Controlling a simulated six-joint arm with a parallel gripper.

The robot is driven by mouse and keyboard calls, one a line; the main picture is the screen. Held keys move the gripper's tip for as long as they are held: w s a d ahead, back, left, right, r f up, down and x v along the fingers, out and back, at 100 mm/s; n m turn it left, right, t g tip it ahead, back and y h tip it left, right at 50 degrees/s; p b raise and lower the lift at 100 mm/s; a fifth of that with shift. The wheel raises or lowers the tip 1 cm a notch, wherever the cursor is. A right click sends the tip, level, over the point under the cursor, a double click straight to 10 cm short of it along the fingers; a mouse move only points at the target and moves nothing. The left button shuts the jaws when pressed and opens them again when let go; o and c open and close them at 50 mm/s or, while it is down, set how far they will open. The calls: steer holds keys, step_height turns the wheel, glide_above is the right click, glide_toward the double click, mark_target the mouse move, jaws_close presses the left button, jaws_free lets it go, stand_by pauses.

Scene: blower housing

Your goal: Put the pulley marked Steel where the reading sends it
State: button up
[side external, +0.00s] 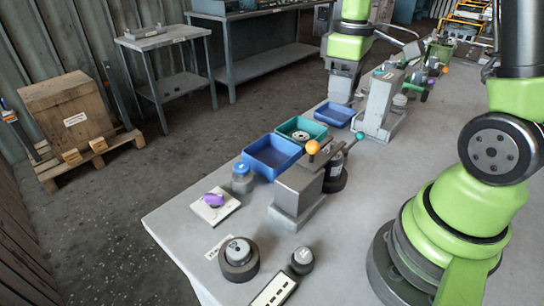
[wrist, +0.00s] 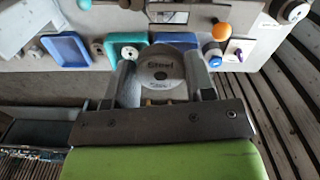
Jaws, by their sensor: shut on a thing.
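My gripper (wrist: 163,82) is shut on a grey round pulley (wrist: 158,66) with "Steel" printed on its face. In the side external view my gripper (side external: 342,92) hangs at the table's back edge, beside the small blue bin (side external: 334,114); the held pulley cannot be made out there. A teal bin (side external: 318,131) holds a pale round part. A larger blue bin (side external: 290,152) stands next to it and looks empty. A grey block fixture (side external: 298,193) has an orange knob (side external: 312,147) and a dark round part beside it. No reading is legible.
A dark ring-shaped part (side external: 238,260) and a smaller round part (side external: 302,260) lie in front. Another grey fixture (side external: 378,108) stands behind. The table's middle is clear.

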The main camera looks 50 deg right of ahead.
stand_by(0.3)
steer(key=w+a+f, duration=0.1)
steer(key=w+f, duration=0.2)
steer(key=w, duration=0.4)
steer(key=w+a+f, duration=0.1)
steer(key=w+f, duration=0.1)
steer(key=w, duration=0.4)
step_height(320, 180, down, 6)
steer(key=shift+w+f, duration=0.15)
steer(key=shift+w, duration=0.05)
steer(key=shift+a, duration=0.1)
steer(key=o, duration=1.1)
